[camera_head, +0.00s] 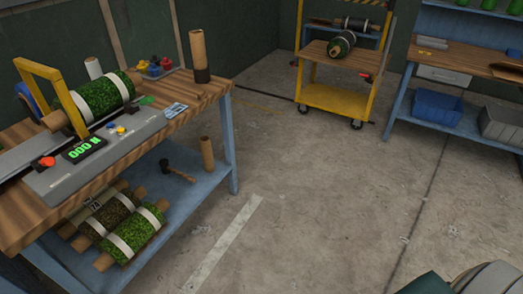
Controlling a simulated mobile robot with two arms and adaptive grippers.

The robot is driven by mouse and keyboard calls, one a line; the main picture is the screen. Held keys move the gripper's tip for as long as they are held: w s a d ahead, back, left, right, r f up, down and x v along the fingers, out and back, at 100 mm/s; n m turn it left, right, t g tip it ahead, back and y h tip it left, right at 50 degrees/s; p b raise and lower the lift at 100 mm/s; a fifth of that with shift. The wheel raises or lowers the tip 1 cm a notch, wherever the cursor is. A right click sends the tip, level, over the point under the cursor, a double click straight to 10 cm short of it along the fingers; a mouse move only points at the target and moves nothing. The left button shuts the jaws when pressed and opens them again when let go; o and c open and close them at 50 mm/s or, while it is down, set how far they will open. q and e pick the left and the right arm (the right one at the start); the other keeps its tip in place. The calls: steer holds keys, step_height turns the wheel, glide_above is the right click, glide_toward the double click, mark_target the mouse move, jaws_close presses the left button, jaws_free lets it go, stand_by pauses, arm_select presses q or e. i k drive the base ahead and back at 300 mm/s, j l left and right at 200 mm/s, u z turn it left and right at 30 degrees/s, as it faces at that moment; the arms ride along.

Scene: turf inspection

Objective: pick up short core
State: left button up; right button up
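A short brown cardboard core (207,152) stands upright on the blue lower shelf of the left workbench, near its right end. A taller brown core (198,48) with a dark lower part stands upright on the wooden bench top, near its back right corner. Which of the two the task means is not marked; the one on the lower shelf looks shorter. Neither of my grippers shows in this view.
The left workbench (205,92) carries a test device (110,135) with a green turf roll (97,98). Turf rolls (135,232) and a mallet (178,172) lie on its lower shelf (215,180). A yellow cart (335,100) stands behind. Mid-floor is clear.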

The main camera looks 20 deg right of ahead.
mark_target(207, 155)
steer(key=z, duration=0.3)
steer(key=u, duration=0.25)
steer(key=i+l+u, duration=0.25)
steer(key=u, duration=0.2)
steer(key=i+l+u, duration=0.45)
steer(key=k, duration=0.05)
